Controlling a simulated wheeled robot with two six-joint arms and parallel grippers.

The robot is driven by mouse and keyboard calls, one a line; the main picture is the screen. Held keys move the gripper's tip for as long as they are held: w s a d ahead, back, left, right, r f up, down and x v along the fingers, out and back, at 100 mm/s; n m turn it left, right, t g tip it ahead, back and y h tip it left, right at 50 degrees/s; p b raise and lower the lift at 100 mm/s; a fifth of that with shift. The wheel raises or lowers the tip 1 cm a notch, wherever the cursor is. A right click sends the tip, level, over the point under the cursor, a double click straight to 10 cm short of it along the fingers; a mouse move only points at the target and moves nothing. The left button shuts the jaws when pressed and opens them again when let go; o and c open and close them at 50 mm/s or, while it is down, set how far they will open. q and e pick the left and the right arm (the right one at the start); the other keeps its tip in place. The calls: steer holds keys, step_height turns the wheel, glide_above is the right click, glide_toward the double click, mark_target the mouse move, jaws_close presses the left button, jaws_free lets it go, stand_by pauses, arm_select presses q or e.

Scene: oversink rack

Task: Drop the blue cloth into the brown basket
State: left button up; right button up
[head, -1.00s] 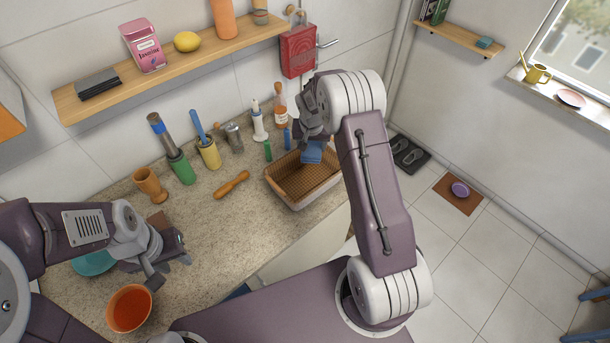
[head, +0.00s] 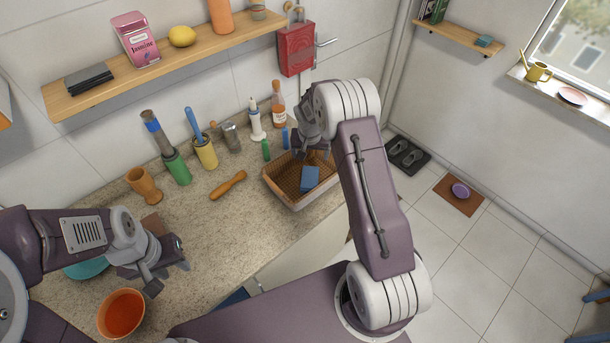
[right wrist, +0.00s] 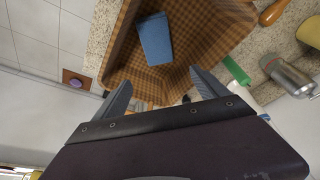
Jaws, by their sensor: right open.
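The blue cloth (head: 310,178) is a small folded block lying inside the brown basket (head: 277,188), against its checked lining. In the right wrist view the cloth (right wrist: 155,39) lies in the basket (right wrist: 190,65), apart from the fingers. My right gripper (head: 314,150) is over the back part of the basket; in the right wrist view its two fingers (right wrist: 160,90) are spread with nothing between them. My left gripper (head: 168,279) hangs over the counter at the left, near an orange bowl; its jaw opening is not clear.
The orange bowl (head: 122,314) and a teal dish (head: 86,268) are near my left gripper. A green-based grinder (head: 176,166), a yellow cup (head: 205,153), bottles and a wooden handle (head: 228,185) stand or lie left of the basket. The counter's middle (head: 215,240) is clear.

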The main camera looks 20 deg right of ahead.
steer(key=b+v, duration=0.2)
steer(key=v, duration=0.7)
steer(key=shift+b, duration=0.35)
steer(key=shift+s, duration=0.1)
